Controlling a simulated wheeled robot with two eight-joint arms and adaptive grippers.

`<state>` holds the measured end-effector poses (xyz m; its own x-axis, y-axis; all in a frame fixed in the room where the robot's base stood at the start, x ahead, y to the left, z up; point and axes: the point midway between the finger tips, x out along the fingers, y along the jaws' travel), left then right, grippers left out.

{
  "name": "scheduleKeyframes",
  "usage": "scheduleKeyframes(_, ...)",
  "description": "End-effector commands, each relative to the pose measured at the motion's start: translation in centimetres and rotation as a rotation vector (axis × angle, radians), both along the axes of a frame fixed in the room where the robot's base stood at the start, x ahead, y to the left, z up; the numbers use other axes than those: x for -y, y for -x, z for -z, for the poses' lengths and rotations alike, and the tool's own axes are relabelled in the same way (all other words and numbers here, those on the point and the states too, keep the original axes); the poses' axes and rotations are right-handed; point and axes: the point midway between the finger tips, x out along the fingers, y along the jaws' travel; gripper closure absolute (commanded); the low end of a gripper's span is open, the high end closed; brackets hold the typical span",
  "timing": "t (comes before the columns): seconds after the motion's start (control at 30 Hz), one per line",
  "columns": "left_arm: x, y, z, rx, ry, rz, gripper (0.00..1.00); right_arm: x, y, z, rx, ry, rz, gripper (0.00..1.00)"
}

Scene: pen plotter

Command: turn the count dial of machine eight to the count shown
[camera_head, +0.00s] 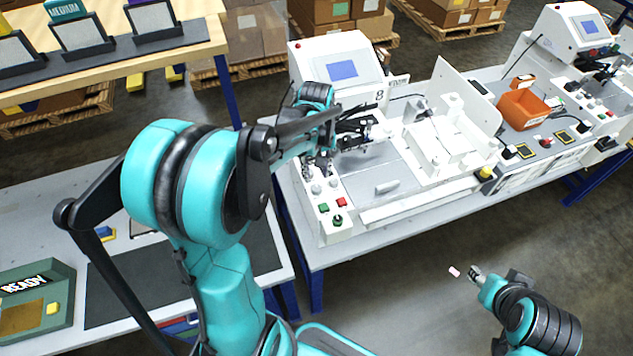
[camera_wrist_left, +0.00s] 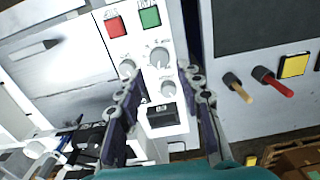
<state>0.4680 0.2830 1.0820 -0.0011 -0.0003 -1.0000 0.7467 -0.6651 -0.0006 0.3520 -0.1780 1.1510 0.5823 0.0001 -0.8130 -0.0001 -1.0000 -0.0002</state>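Machine eight (camera_head: 402,160) is the white machine marked "8" with a small blue screen (camera_head: 343,70). Its front-left control panel (camera_wrist_left: 147,45) carries a red button (camera_wrist_left: 115,27), a green button (camera_wrist_left: 149,17) and grey knobs. The largest knob (camera_wrist_left: 160,57) has marks around it; smaller knobs sit beside it (camera_wrist_left: 128,68) and below it (camera_wrist_left: 168,88). Labels are too small to read, so I cannot tell which knob is the count dial. My left gripper (camera_wrist_left: 158,78) is open over the panel, fingers on either side of the knobs, nothing between them visibly held. My right gripper (camera_head: 472,271) hangs low over the floor.
A black block (camera_wrist_left: 161,114) sits on the panel below the knobs. A similar machine (camera_head: 580,40) and an orange bin (camera_head: 522,108) stand at right. A grey side table (camera_head: 40,215) with a green tray (camera_head: 60,295) lies at left. A shelf (camera_head: 110,60) is above it.

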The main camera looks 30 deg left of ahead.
Motion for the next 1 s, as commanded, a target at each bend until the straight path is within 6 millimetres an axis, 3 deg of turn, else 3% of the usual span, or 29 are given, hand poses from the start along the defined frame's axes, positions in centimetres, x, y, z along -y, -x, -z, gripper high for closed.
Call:
scheduleKeyframes(0.33, 0.0, 0.0, 5.7, 0.002, -0.001, 0.003, 0.64, 0.0, 0.0, 1.5, 0.000, 0.000, 0.000, 0.60)
scheduleKeyframes(0.73, 0.0, 0.0, 6.7, 0.002, -0.001, 0.004, 0.64, 0.0, 0.0, 1.6, 0.000, 0.000, 0.000, 0.60)
scheduleKeyframes(0.77, 0.0, 0.0, 6.7, 0.002, -0.001, 0.004, 0.66, 0.0, 0.0, 1.6, 0.000, 0.000, 0.000, 0.60)
scheduleKeyframes(0.9, 0.0, 0.0, 6.7, 0.002, -0.001, 0.004, 1.00, 0.0, 0.0, 1.6, 0.000, 0.000, 0.000, 0.60)
scheduleKeyframes(1.0, 0.0, 0.0, 6.7, 0.002, -0.001, 0.004, 1.00, 0.0, 0.0, 1.6, 0.000, 0.000, 0.000, 0.60)
